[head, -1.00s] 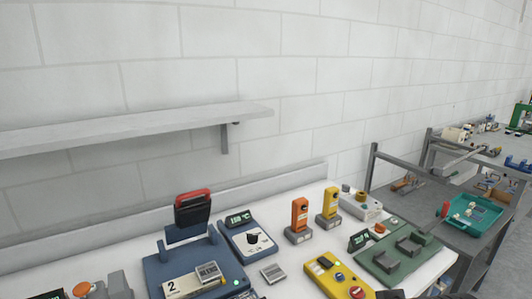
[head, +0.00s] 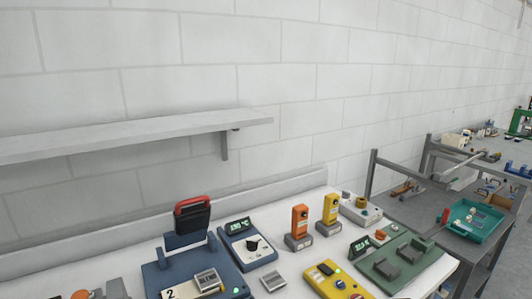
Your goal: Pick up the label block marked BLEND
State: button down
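Two small grey label blocks are in the head view. One label block (head: 207,281) lies on the blue machine (head: 227,270), beside a pale plate with a "2". The other label block (head: 273,281) lies flat on the white bench to the right of the machine. Their lettering is too small to read, so I cannot tell which is marked BLEND. My gripper is not in view.
A black, red-topped handle (head: 193,214) rises behind the blue machine. A dial box (head: 247,246), orange (head: 300,224) and yellow (head: 331,212) upright devices, a yellow control box (head: 338,281) and a green fixture (head: 412,262) crowd the bench. A shelf (head: 130,133) overhangs at left.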

aim_at(208, 280)
jog(key=i+l+u, duration=0.45)
jog(key=l, duration=0.15)
jog(key=i+l+u, duration=0.1)
jog(key=l+u, duration=0.15)
jog(key=i+l+u, duration=0.1)
jog(key=l+u, duration=0.15)
jog(key=l, duration=0.15)
jog(key=i+l+u, duration=0.2)
jog(key=l, duration=0.2)
jog(key=k, duration=0.1)
